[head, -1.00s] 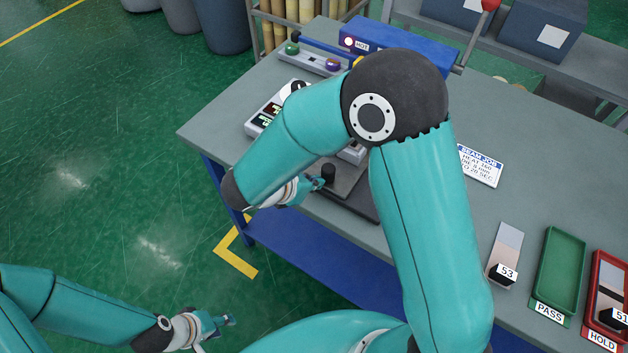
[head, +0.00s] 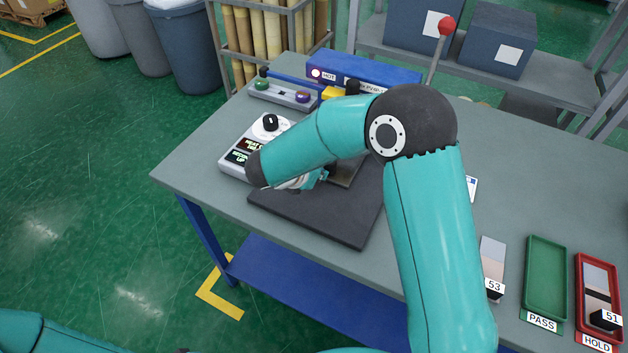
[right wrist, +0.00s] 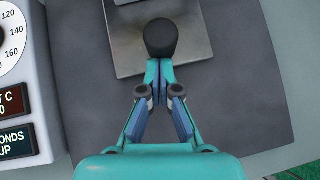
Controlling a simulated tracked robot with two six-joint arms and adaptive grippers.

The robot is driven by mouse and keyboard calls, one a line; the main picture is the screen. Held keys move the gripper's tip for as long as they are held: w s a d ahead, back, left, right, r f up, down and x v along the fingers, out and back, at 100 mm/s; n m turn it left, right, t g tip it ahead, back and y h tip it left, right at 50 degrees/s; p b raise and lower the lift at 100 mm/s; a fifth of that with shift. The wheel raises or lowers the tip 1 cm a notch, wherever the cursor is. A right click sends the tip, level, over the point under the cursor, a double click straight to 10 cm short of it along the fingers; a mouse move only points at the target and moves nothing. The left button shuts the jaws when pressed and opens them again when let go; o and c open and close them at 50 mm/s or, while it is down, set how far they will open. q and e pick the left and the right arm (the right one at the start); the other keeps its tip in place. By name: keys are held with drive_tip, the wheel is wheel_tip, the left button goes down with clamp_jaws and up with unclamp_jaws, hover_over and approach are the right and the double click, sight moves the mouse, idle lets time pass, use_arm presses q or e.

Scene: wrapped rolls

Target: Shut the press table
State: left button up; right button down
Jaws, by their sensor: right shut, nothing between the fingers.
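The press table, a grey metal plate (right wrist: 128,63), lies on a dark base (head: 315,215) at the bench's front; in the head view my right arm hides most of the plate. Its round black knob (right wrist: 161,38) stands at the plate's near side in the right wrist view. My right gripper (right wrist: 158,70) is shut and empty, its fingertips at the near side of the knob; whether they touch it I cannot tell. The press has a blue top beam (head: 365,72) with a lit HOT lamp and a raised lever with a red ball (head: 446,25). My left gripper is out of view.
A white control box with a dial (head: 268,125) stands left of the base. A two-button bar (head: 284,94) is behind it. Sample 53 (head: 492,265), the green PASS tray (head: 527,290) and the red HOLD tray (head: 580,300) lie at right.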

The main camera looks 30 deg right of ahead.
drive_tip(key=shift+w+d+r, duration=0.15)
drive_tip(key=shift+r, duration=0.1)
